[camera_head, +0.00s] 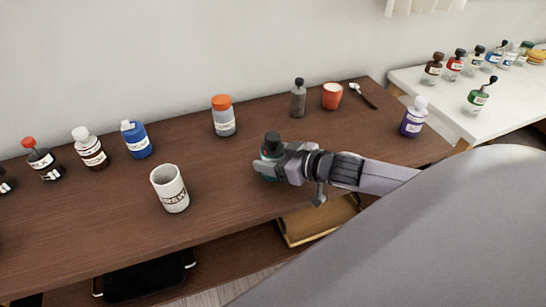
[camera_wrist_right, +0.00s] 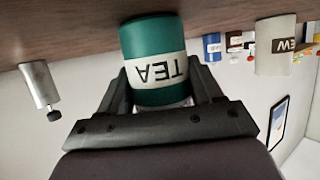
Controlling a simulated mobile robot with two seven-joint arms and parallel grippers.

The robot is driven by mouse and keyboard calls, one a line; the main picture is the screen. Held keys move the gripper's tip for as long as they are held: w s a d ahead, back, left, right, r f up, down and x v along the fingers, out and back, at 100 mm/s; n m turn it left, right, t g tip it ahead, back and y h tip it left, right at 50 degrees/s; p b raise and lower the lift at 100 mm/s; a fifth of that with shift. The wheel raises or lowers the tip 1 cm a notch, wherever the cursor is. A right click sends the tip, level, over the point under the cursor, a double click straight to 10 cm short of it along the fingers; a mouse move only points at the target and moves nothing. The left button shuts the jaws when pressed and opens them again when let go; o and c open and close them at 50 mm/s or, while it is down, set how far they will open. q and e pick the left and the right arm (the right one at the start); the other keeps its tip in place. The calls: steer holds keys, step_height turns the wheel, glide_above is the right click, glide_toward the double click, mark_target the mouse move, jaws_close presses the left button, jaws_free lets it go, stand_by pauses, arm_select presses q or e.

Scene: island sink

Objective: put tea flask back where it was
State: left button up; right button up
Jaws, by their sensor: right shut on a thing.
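The tea flask is a teal green flask (camera_head: 262,168) with a black cap. In the right wrist view the tea flask (camera_wrist_right: 150,42) shows a white label reading TEA, upside down. My right gripper (camera_head: 272,160) is shut on it, one finger on each side, over the middle of the brown wooden table (camera_head: 235,190). The flask looks upright, with its base at or just above the tabletop; I cannot tell if it touches. The gripper hides part of it. My left gripper is not in view.
A white mug (camera_head: 170,188) stands left of the flask. Behind are an orange-capped bottle (camera_head: 224,120), a grey bottle (camera_head: 298,102) and a red cup (camera_head: 332,96). A purple bottle (camera_head: 413,120) stands at the right end. Several bottles line the left. Bare wood surrounds the flask.

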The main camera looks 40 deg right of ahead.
steer(key=o, duration=1.2)
steer(key=shift+c, duration=0.2)
steer(key=shift+r, duration=0.1)
steer(key=shift+v, duration=3.05)
steer(key=shift+p+v, duration=0.9)
steer(key=shift+v, duration=2.05)
